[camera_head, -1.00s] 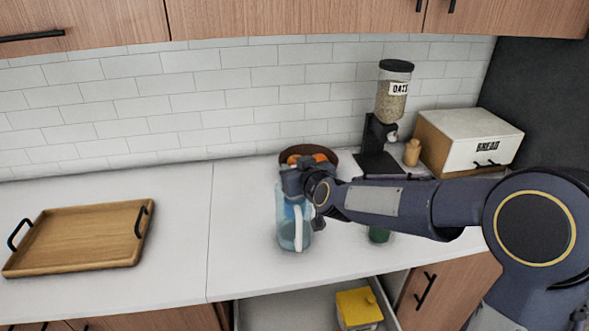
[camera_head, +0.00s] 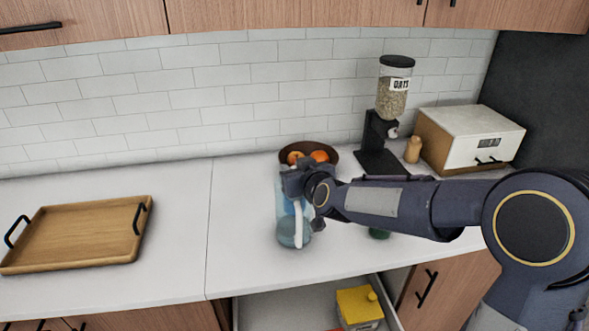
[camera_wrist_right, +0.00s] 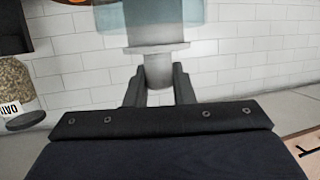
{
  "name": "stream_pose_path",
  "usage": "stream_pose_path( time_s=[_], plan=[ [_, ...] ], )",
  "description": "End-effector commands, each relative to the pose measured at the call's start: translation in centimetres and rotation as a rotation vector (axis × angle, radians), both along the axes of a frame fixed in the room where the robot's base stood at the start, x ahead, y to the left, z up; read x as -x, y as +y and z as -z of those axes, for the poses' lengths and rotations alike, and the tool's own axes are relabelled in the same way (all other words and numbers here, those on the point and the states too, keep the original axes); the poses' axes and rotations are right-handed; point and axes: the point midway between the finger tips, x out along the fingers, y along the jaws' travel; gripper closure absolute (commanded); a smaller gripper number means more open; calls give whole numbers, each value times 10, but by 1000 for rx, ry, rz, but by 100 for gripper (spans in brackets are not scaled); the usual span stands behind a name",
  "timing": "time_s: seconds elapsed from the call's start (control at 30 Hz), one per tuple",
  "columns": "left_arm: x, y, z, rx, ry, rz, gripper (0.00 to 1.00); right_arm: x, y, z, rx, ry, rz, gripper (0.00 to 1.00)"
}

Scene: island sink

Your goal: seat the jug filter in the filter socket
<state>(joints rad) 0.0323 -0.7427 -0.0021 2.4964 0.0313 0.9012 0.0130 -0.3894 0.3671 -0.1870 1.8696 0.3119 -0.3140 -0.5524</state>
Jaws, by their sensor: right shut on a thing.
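The clear bluish jug (camera_head: 290,235) stands upright on the counter, its white handle facing me. My right gripper (camera_head: 300,182) is over the jug's top and hides its rim and the socket. In the right wrist view, my right gripper (camera_wrist_right: 158,90) is shut on the narrow grey end of the jug filter (camera_wrist_right: 158,72). The filter's wider part reaches toward the translucent jug (camera_wrist_right: 196,12) at the top edge. I cannot tell whether the filter is fully down in the socket. My left gripper is out of view.
A fruit bowl (camera_head: 329,169) stands just behind the jug. An oats dispenser (camera_head: 393,97) and a bread box (camera_head: 470,138) are behind my right arm. An open drawer (camera_head: 290,310) holds a yellow-lidded container (camera_head: 357,306). A wooden tray (camera_head: 80,232) lies left; counter between is clear.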

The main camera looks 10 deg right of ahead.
Motion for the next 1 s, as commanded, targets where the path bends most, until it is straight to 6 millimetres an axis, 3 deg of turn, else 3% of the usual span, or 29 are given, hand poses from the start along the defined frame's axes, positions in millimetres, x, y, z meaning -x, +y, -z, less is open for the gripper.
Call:
stream_pose_path(
  time_s=[1.0],
  plan=[
    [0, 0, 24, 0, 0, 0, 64, 0, 0, 27, 0, 0, 0, 100]
  ],
)
